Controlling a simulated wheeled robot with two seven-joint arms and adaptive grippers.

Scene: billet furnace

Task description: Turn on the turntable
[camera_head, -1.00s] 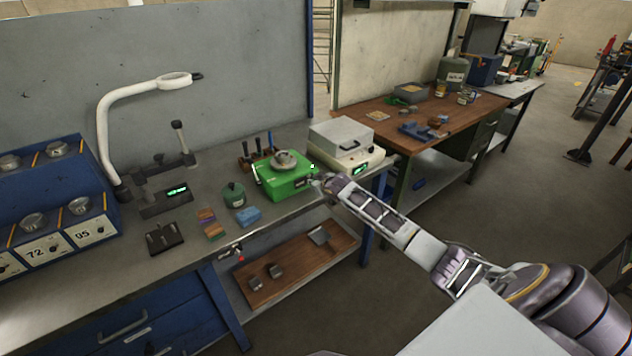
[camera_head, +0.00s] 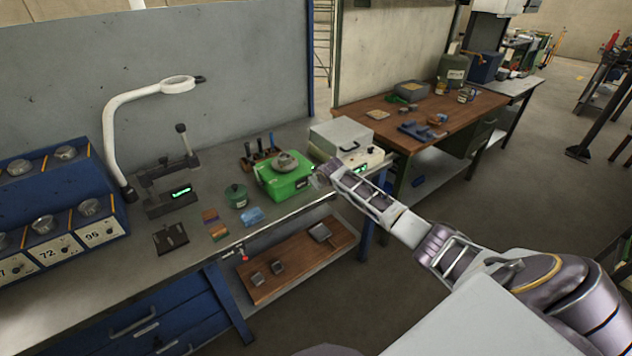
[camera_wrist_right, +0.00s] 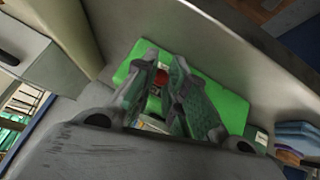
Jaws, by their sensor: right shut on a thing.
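The turntable is a green box (camera_head: 280,184) with a round grey plate (camera_head: 286,161) on top. It stands near the front edge of the grey workbench. My right gripper (camera_head: 319,179) is at the box's right front corner, reaching in from the right. In the right wrist view the green box (camera_wrist_right: 232,108) lies just beyond my fingers (camera_wrist_right: 164,62). They are nearly closed around a small red part (camera_wrist_right: 159,80) on its face, mostly hidden between them. My left gripper is not in view.
A grey-lidded device (camera_head: 341,139) stands close to the right of the turntable. A dark green canister (camera_head: 236,196) and coloured blocks (camera_head: 252,216) stand to its left. A white arm lamp (camera_head: 118,110) is further left. The wooden table (camera_head: 400,119) is behind right.

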